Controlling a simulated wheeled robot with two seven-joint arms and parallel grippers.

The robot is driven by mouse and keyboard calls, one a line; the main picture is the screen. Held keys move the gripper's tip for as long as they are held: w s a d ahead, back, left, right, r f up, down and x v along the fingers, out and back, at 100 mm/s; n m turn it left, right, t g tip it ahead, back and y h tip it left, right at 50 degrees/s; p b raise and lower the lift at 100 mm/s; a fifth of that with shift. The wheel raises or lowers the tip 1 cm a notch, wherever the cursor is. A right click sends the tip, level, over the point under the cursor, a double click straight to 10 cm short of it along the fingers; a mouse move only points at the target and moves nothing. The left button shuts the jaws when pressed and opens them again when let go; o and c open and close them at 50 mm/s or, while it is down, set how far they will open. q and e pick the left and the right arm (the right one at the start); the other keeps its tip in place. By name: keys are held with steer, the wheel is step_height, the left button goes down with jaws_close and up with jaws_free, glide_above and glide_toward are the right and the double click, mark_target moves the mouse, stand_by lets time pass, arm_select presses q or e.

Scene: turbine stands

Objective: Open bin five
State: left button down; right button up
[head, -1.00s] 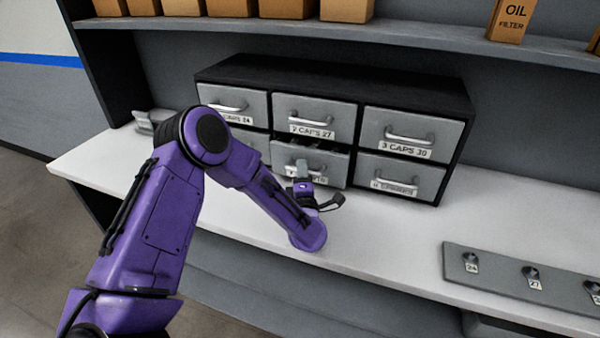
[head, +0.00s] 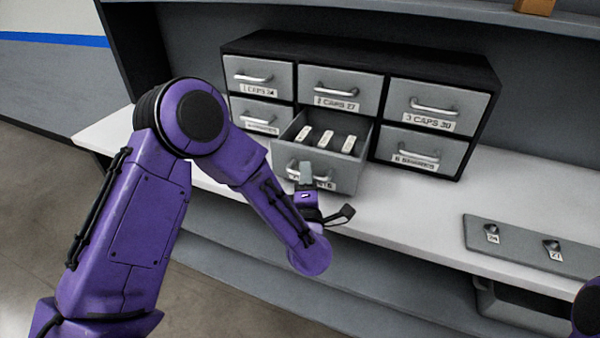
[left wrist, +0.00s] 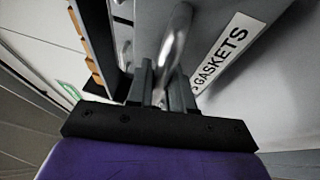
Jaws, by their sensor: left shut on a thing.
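Bin five (head: 343,175), the grey lower middle drawer, is pulled well out of the black cabinet (head: 360,60). Several pale-labelled items (head: 327,138) lie inside it. My left gripper (head: 306,174) is at its front. In the left wrist view the fingers (left wrist: 163,82) are shut on the metal handle (left wrist: 175,42), beside a label reading GASKETS (left wrist: 228,48). In the head view the gripper hides part of the handle and label. My right gripper is not in view.
The other drawers, such as bin two (head: 340,88) above and bin six (head: 418,148) to the right, are closed. A grey panel with knobs (head: 520,245) lies on the white worktop (head: 420,215). The worktop between is clear.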

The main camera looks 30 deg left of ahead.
arm_select(q)
steer(key=c, duration=1.1)
jaws_free()
steer(key=shift+d, duration=0.1)
steer(key=b+v, duration=0.3)
steer(key=v, duration=0.7)
steer(key=shift+s+b, duration=0.2)
steer(key=shift+b, duration=0.2)
steer(key=shift+d+f, duration=0.1)
steer(key=shift+d, duration=0.05)
